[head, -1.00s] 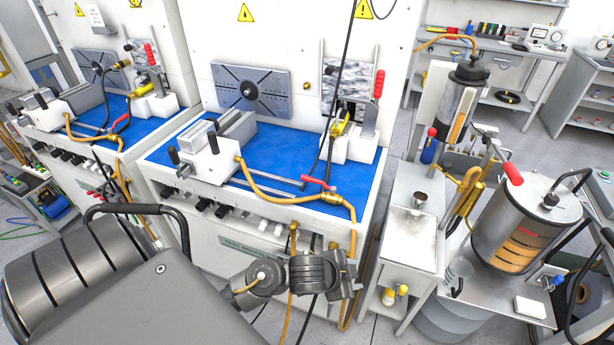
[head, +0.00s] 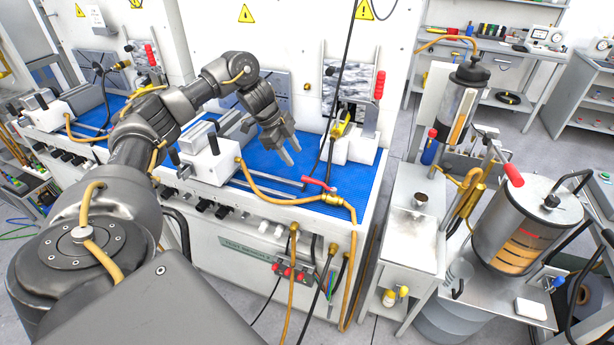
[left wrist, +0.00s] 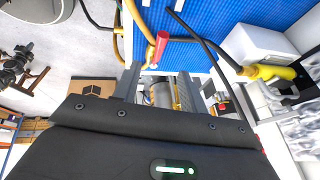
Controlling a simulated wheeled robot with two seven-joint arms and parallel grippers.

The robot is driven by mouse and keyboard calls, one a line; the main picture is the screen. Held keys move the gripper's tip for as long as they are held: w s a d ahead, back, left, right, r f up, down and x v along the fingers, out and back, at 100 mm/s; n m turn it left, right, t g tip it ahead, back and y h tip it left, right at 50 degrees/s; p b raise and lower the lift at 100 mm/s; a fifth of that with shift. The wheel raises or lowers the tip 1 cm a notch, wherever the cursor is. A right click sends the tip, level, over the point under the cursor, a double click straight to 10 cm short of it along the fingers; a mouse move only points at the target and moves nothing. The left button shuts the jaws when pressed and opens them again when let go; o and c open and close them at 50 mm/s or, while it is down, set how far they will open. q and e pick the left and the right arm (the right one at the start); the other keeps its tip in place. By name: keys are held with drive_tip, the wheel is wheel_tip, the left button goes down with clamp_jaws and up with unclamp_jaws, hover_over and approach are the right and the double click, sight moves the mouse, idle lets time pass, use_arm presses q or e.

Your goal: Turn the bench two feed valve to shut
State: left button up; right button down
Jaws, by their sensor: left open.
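The feed valve on the nearer bench has a red lever (head: 318,184) and a brass body (head: 333,198) in a yellow hose at the front right edge of the blue top. The lever lies roughly along the bench front, crosswise to the edge-on hose end. My left gripper (head: 289,153) is open and empty above the blue top, behind and left of the lever, with its fingers pointing down and forward. In the left wrist view the red lever (left wrist: 162,46) shows beyond the open fingers (left wrist: 158,82), apart from them. My right gripper is not in view.
A white fixture (head: 350,148) with a yellow connector stands to the right, and a black cable hangs close by. The blue top (head: 265,170) has some free room. A metal cart (head: 408,240) stands right of the bench.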

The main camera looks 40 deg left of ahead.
sight(308, 178)
use_arm(q)
drive_tip(key=x, duration=1.1)
drive_tip(key=shift+r+p, duration=0.1)
drive_tip(key=shift+p, duration=0.2)
clamp_jaws()
